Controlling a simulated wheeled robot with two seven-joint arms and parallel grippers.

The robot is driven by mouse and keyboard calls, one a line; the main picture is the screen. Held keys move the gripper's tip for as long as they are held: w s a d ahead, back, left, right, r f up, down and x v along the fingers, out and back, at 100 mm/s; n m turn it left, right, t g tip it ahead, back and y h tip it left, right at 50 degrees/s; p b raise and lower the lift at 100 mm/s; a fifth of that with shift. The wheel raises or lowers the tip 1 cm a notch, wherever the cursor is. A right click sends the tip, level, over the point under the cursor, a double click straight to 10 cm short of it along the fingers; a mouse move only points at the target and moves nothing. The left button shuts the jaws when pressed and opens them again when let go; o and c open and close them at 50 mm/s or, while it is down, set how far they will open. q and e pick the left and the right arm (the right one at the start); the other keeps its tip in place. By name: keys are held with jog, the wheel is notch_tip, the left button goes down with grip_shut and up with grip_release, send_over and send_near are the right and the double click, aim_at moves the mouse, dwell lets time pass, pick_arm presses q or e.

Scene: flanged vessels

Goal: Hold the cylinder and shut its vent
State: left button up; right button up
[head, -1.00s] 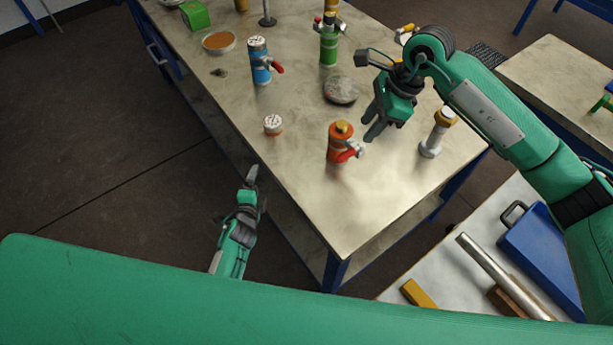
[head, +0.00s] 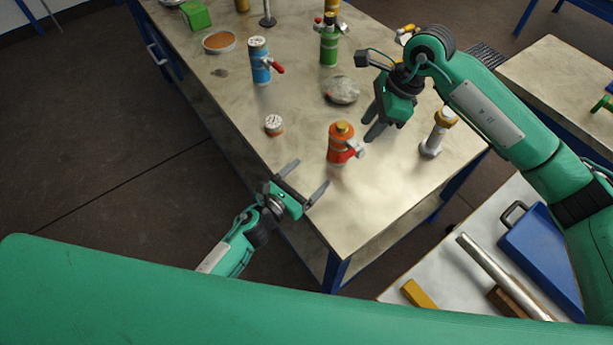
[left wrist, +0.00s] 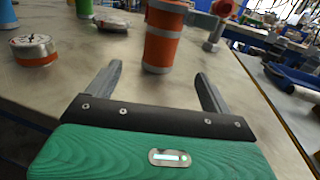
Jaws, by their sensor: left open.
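An orange cylinder (head: 340,147) with a yellow-orange cap and a red-handled valve on its right side stands upright near the table's front corner. It stands ahead of my left gripper in the left wrist view (left wrist: 161,48), framed between the fingers. My left gripper (head: 308,176) is open and empty at the table's near edge, short of the cylinder. My right gripper (head: 372,122) looks open and empty, just behind and right of the orange cylinder, apart from it. A blue cylinder (head: 260,62) and a green cylinder (head: 328,48), both with red-handled valves, stand farther back.
A small round gauge (head: 273,124) lies left of the orange cylinder. A flanged metal piece (head: 436,134) stands to its right. A grey disc (head: 341,89) and a round dish (head: 218,42) lie farther back. The table (head: 370,210) is clear in front.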

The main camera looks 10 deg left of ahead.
aim_at(340, 147)
pick_arm(q)
jog(key=x, duration=1.3)
jog(key=shift+w+d, duration=0.25)
jog(key=shift+w, duration=0.05)
jog(key=c, duration=1.5)
